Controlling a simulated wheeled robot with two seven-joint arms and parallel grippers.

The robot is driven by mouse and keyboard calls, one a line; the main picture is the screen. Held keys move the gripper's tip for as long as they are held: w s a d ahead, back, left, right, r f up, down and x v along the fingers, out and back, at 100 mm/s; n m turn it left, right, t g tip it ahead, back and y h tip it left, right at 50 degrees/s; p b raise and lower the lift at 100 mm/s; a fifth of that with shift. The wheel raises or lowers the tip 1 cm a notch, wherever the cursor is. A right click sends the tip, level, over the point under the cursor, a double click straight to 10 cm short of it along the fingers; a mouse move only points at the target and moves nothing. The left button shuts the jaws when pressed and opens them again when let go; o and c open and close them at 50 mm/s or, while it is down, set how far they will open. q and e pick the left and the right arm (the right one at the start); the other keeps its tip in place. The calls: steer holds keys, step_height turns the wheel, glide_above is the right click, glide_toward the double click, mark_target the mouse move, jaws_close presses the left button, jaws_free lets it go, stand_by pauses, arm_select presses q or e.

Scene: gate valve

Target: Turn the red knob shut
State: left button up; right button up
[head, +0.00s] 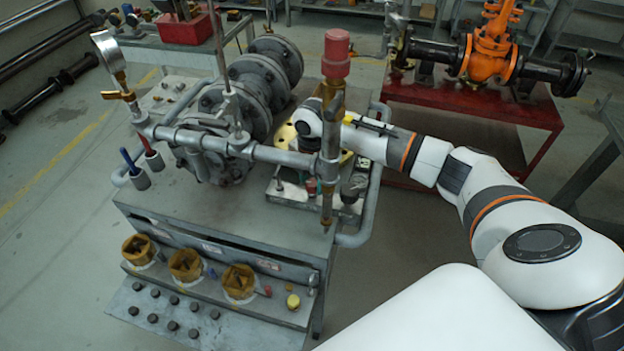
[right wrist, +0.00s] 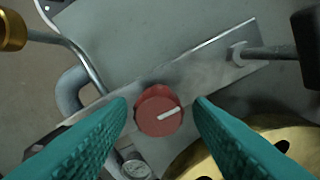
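The red knob (right wrist: 152,118) is round, with a white pointer line slanting up to the right, and sits on a grey metal strip in the right wrist view. My right gripper (right wrist: 160,102) has its two teal fingers apart, one on each side of the knob. Gaps show between the fingers and the knob, so it is not gripped. In the head view a small red spot (head: 311,186) behind the upright brass pipe looks like the knob. The right fingers are mostly hidden there by the pipe. My left gripper is not in view.
An upright brass pipe with a red cap (head: 337,55) stands close in front of my right wrist. A horizontal grey pipe (head: 262,153) crosses the workbench (head: 215,225). A brass flange (right wrist: 205,152) lies close to my right finger. A red table (head: 475,108) stands behind my arm.

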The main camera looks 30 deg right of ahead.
mark_target(312, 183)
steer(key=shift+o, duration=0.2)
step_height(312, 183, up, 12)
steer(key=b, duration=0.2)
stand_by(0.3)
stand_by(0.5)
